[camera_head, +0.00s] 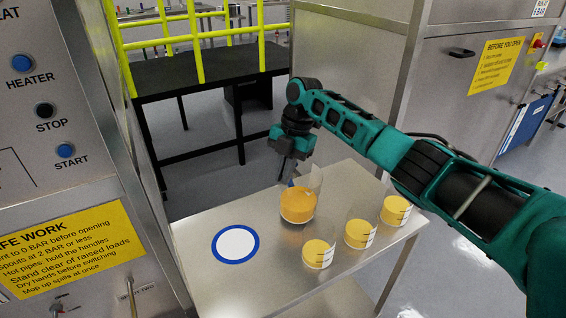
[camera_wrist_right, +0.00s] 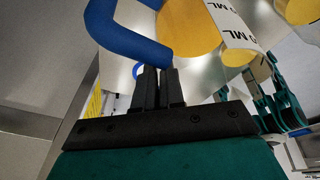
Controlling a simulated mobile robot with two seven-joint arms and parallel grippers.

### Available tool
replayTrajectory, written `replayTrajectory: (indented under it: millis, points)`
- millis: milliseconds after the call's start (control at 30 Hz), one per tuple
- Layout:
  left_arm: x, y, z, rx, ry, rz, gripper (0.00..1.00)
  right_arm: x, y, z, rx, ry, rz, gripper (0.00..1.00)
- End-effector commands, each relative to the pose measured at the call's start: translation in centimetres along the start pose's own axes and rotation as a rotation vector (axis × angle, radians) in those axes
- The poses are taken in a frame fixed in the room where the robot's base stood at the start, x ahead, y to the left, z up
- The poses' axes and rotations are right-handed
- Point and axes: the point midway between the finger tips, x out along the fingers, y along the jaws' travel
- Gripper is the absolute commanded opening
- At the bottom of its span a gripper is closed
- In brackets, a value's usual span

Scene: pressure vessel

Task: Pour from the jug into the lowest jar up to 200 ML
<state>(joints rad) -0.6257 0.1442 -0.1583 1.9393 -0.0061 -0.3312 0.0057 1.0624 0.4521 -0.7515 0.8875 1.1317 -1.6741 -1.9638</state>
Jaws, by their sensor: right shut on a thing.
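A clear jug (camera_head: 298,205) with orange-yellow liquid is over the back middle of the steel table and looks roughly upright. I cannot tell whether its base touches the table. My right gripper (camera_head: 290,178) is shut on the jug's blue handle, which shows large in the wrist view (camera_wrist_right: 125,35), with the right gripper's fingers (camera_wrist_right: 160,75) against it. Three clear jars with yellow contents and white scale strips stand in a slanting row: a front jar (camera_head: 319,254), a middle jar (camera_head: 360,234) and a back jar (camera_head: 396,210). Their exact levels are too small to read. My left gripper is not in view.
A white round mat with a blue rim (camera_head: 215,246) lies empty on the steel table (camera_head: 262,290), left of the jars. A control panel (camera_head: 60,110) stands close on the left. Steel cabinets (camera_head: 345,70) and a yellow railing (camera_head: 197,40) are behind.

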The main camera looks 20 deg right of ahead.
Motion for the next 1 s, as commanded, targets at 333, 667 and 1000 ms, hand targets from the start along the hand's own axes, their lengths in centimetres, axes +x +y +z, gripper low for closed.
replayTrajectory:
  millis: [333, 667, 1000]
  points:
    - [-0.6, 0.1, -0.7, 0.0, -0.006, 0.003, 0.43, -0.6, -1.2, -1.2, -0.041, -0.101, 0.105, 0.0]
    - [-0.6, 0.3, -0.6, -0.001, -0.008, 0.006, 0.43, -1.0, -1.6, -1.9, -0.058, -0.152, 0.161, 0.0]
    - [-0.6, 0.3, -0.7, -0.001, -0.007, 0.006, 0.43, -1.0, -1.6, -2.0, -0.059, -0.154, 0.161, 0.0]
